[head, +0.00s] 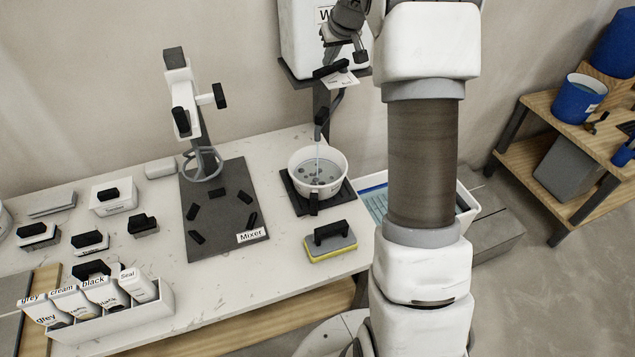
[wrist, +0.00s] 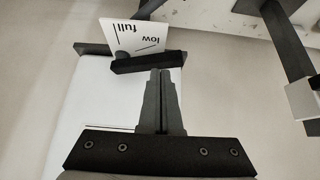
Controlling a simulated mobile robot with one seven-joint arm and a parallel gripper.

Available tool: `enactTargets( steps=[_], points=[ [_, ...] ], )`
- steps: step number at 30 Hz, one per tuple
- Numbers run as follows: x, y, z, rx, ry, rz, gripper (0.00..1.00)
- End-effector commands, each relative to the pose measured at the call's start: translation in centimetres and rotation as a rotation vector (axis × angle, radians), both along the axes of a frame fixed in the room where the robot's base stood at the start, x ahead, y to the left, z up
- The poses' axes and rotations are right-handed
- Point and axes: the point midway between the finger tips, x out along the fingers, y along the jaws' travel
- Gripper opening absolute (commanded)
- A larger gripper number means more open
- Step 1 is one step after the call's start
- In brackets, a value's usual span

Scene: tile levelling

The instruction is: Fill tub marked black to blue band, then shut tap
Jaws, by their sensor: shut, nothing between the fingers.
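A white tub (head: 300,187) stands on a dark pad below the tap (head: 321,122). A thin stream falls from the tap into the tub, which holds grey liquid with darker spots. I cannot make out a black mark or blue band on it. A black handle (head: 331,68) sits above the tap, by a white card; it shows as a black bar (wrist: 148,63) in the wrist view, beside the card (wrist: 127,36) reading "full" and "low". My gripper (head: 358,56) is shut and empty, its fingertips (wrist: 160,72) close to the bar; contact is unclear.
A white tank (head: 298,45) hangs on the wall above the tap. The mixer stand (head: 228,215) is left of the tub, and a yellow-edged sponge (head: 330,245) lies in front. A rack of labelled bags (head: 150,305) is front left. My arm hides part of the right side.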

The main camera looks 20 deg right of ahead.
Motion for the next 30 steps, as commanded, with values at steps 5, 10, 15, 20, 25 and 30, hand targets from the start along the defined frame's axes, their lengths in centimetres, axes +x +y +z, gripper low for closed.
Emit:
enactTargets(
  steps=[5, 10, 15, 20, 25, 30],
  points=[
    [0.0, 0.0, 0.0, 0.000, 0.000, 0.000, 0.00],
    [0.0, 0.0, -0.9, 0.001, 0.001, 0.001, 0.00],
    [0.0, 0.0, -2.3, 0.001, 0.001, 0.001, 0.00],
    [0.0, 0.1, -3.7, 0.000, 0.003, 0.001, 0.00],
    [-0.2, 0.1, -5.5, 0.003, 0.014, 0.002, 0.00],
    [-0.3, 0.0, -5.9, 0.001, 0.018, 0.003, 0.00]
  ],
)
